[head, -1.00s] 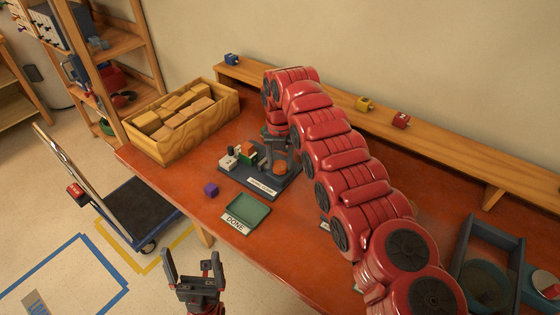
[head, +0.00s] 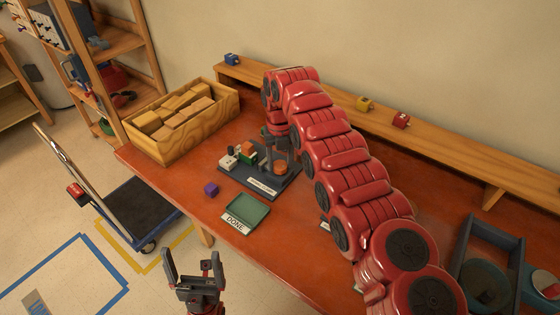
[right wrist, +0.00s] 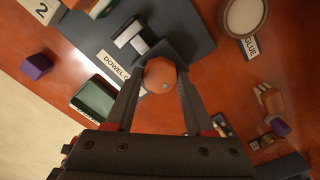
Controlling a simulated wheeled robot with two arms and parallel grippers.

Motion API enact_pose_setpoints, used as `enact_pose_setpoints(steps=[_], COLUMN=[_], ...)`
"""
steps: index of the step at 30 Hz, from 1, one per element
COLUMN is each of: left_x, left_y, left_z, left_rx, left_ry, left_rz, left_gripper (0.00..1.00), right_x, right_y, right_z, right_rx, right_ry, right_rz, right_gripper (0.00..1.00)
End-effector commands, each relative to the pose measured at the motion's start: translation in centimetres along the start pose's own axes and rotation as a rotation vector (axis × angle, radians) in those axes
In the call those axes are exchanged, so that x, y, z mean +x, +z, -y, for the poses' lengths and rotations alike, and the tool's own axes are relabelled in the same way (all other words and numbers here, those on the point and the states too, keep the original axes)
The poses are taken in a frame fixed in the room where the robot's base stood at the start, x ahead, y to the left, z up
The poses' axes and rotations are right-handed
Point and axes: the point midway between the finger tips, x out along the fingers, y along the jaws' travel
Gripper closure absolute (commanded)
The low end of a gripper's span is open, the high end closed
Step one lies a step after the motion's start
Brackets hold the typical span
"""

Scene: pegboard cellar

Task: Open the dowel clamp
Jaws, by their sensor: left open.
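The dowel clamp has a dark grey base (head: 285,184) with a name label on its front edge, on the red-brown table. An orange knob (head: 280,168) stands at its right end; in the right wrist view the knob (right wrist: 159,75) shows as an orange octagon. My left gripper (head: 192,264) is open and empty, off the table's front edge.
A green tray (head: 231,219) labelled DONE and a purple cube (head: 211,189) lie before the clamp. A wooden box of blocks (head: 166,148) stands at the back left. A ledge (head: 440,146) with small coloured blocks runs along the wall. A trolley (head: 140,208) stands left.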

Motion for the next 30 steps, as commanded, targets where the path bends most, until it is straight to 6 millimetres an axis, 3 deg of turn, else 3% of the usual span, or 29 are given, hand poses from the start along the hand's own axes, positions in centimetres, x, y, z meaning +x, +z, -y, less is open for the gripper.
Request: enact_pose_setpoints(steps=[1,5,19,23,30], left_x=[0.0,0.0,-0.1,-0.3,4.4], left_y=[0.0,0.0,0.0,0.1,-0.8], left_z=[0.0,0.0,0.0,0.0,0.2], left_rx=[0.000,0.000,0.000,0.000,0.000], left_ry=[0.000,0.000,0.000,0.000,0.000], left_rz=[0.000,0.000,0.000,0.000,-0.001], left_gripper=[0.04,0.04,0.04,0.04,0.04], right_x=[-0.1,0.0,-0.9,-2.7,-9.0], right_y=[0.1,0.0,0.0,0.0,0.1], right_z=[0.0,0.0,0.0,-0.1,0.0], right_rx=[0.001,0.001,0.002,0.000,0.002], right_ry=[0.000,0.000,-0.001,0.000,0.001], right_rz=[0.002,0.001,0.000,0.001,0.003], right_gripper=[0.39,0.16,0.16,0.16,0.16])
